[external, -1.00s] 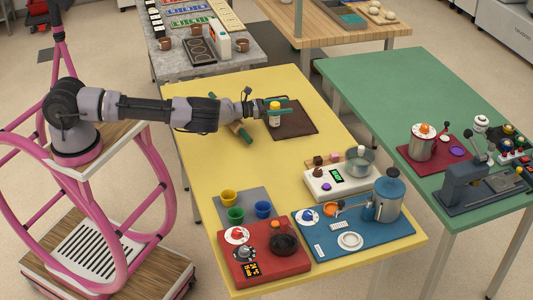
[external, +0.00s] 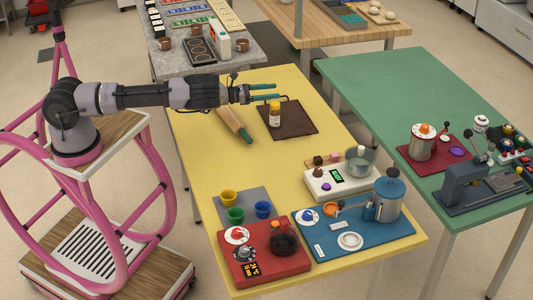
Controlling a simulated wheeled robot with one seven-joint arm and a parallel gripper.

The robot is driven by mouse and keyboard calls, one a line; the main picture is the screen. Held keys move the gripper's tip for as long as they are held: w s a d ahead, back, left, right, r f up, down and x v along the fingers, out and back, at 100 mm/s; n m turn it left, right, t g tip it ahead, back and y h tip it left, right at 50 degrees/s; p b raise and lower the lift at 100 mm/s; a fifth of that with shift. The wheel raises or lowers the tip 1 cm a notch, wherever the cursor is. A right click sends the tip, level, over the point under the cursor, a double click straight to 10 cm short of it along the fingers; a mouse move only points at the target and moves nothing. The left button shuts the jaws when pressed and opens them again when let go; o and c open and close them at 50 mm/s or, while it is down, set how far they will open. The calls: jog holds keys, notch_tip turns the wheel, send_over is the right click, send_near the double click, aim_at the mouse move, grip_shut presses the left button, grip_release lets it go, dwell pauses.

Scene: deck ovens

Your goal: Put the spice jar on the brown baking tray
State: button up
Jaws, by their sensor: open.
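The spice jar (external: 275,114), with a yellow cap and a pale label, stands upright on the brown baking tray (external: 296,123), near the tray's left side. The tray lies flat at the far end of the yellow table. My gripper (external: 279,92) is open and empty, with its green fingers pointing right. In the picture it is just above the jar's cap and apart from it.
A wooden rolling pin with green handles (external: 233,124) lies left of the tray. The yellow table's middle (external: 230,165) is clear.

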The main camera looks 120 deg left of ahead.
notch_tip(320, 180, up, 20)
jog(key=s+r+n+g+y, duration=0.1)
jog(key=s+n+g+y, duration=0.1)
jog(key=n+g+y, duration=0.55)
jog(key=s+d+r+n+g+y, duration=0.2)
jog(key=s+d+r+n+g, duration=0.7)
jog(key=n+g, duration=0.55)
jog(key=s+d+r+n+t+h, duration=0.1)
jog(key=d+t+h, duration=0.6)
jog(key=d, duration=1.8)
jog(key=s+d+r+n+t+h, duration=0.1)
jog(key=s+d+r+t+h, duration=0.2)
jog(key=d, duration=2.1)
jog(key=t+h, duration=0.4)
jog(key=h, duration=0.4)
jog(key=shift+s+d+r+n+t, duration=0.2)
jog(key=shift+s+d+n+t, duration=0.1)
jog(key=shift+d, duration=0.1)
